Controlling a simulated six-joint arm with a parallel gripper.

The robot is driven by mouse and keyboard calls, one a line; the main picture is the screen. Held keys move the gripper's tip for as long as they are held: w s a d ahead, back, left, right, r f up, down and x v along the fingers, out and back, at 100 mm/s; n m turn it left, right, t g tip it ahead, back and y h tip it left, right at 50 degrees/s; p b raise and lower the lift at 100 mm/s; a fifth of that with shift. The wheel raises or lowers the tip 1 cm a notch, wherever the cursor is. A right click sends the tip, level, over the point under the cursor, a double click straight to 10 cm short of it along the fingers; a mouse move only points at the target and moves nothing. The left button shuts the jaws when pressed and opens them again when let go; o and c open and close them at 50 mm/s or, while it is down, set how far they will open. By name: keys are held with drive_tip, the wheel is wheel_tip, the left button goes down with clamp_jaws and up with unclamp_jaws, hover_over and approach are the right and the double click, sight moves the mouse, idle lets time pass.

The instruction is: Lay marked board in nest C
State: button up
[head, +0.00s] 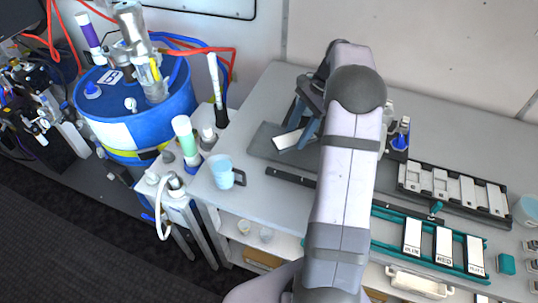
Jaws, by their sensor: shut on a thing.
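My gripper (301,122) is above the dark grey plate (262,143) on the bench, left of my forearm. It is shut on a small white board (287,139) that sticks out below and left of the fingers. The board sits at a slant in the picture; any mark on it is too small to make out. I cannot tell whether it touches the plate. A black frame (446,207) with several white pieces in slots lies at the right. No letter C is readable, so I cannot tell which place is nest C.
A teal rack (384,247) with several labelled white cards, one reading RED (443,245), lies along the front edge. A light blue mug (222,172) stands at the left. A blue-capped bottle (399,140) stands right of my arm. A blue drum (140,115) is beyond the bench's left end.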

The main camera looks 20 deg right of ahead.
drive_tip(key=s+d+r+m+t+h, duration=0.1)
drive_tip(key=d+r+m+t, duration=0.1)
drive_tip(key=d+r+m, duration=0.4)
drive_tip(key=s+d+r+m+t+h, duration=0.1)
drive_tip(key=d+m, duration=0.2)
drive_tip(key=d, duration=0.5)
drive_tip(key=s+d+m+t+h+p, duration=0.1)
drive_tip(key=s+d+m, duration=0.4)
drive_tip(key=d, duration=0.4)
drive_tip(key=s+d+m+h+p, duration=0.15)
drive_tip(key=s+d+m, duration=0.3)
drive_tip(key=d, duration=0.45)
drive_tip(key=s+d+f+m+h+b, duration=0.2)
drive_tip(key=s+d+f+m+h, duration=0.1)
drive_tip(key=s+d+f+m, duration=0.45)
wheel_tip(320, 180, down, 10)
drive_tip(key=a+m+b, duration=0.1)
drive_tip(key=b, duration=0.1)
drive_tip(key=shift+s+a+f+g, duration=0.15)
drive_tip(key=shift+s+f+g, duration=0.1)
drive_tip(key=shift+s+g, duration=0.2)
drive_tip(key=shift+f, duration=0.15)
wheel_tip(320, 180, down, 4)
drive_tip(key=b, duration=0.4)
drive_tip(key=shift+a+p, duration=0.1)
drive_tip(key=shift+p, duration=0.2)
